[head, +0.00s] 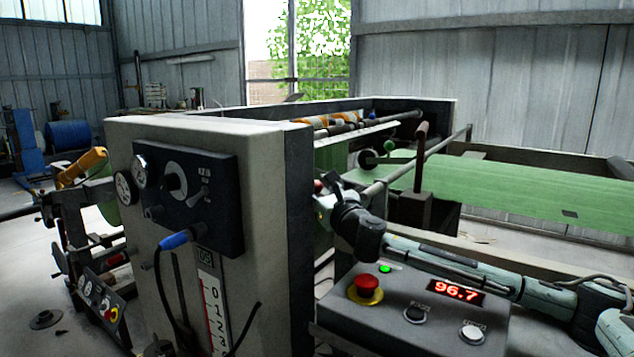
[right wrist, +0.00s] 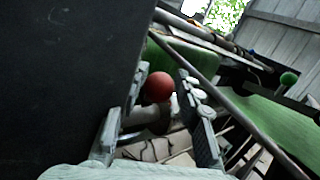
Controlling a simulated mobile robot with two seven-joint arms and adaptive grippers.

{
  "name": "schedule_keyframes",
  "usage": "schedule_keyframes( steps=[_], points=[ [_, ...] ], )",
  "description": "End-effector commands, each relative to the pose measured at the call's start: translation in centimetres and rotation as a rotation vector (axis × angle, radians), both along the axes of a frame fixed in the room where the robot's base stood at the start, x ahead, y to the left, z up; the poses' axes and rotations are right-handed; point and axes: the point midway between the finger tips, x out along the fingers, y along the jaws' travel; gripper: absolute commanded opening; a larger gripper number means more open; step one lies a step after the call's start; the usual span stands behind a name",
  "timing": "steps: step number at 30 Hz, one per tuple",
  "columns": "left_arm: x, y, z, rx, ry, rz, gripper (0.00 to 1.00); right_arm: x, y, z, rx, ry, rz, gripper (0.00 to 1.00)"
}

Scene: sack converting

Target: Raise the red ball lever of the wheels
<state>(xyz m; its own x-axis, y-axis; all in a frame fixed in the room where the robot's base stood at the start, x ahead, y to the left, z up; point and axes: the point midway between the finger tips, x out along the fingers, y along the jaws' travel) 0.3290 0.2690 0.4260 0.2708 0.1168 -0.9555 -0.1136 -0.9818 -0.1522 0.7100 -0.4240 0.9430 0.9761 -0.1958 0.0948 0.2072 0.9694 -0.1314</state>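The red ball (right wrist: 158,87) of the lever shows in the right wrist view, between and a little beyond the fingers of my right gripper (right wrist: 163,78). The fingers are apart, with a gap visible on the ball's right side; I cannot tell whether the left finger touches it. The lever's lower part and the wheels are hidden or unclear. My left gripper is not in view.
A control box (head: 410,335) with a red stop button (head: 367,283) and a 96.7 display (head: 455,292) stands below my right arm. A dark upright post (head: 420,160), a long bar (head: 425,160) and green sheet material (head: 520,190) lie beyond.

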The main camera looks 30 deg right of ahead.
Motion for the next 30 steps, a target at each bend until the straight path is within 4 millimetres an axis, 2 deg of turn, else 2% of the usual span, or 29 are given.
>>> schedule_keyframes(
  steps=[1,3,14,24,30],
  points=[
    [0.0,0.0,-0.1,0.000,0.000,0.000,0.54,0.0,-0.1,-1.0,0.003,0.017,-0.002,0.44],
    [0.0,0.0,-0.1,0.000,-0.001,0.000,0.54,0.0,-0.1,-1.0,0.003,0.017,-0.002,0.49],
    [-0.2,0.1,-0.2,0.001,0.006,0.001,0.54,-0.5,0.0,-0.9,-0.001,0.015,-0.002,0.49],
    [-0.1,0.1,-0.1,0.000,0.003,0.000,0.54,-5.8,1.1,-1.0,-0.005,0.010,0.000,0.49],
    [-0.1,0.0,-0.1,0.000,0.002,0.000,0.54,-7.4,1.5,-0.9,-0.001,0.006,0.000,0.49]
  ],
)
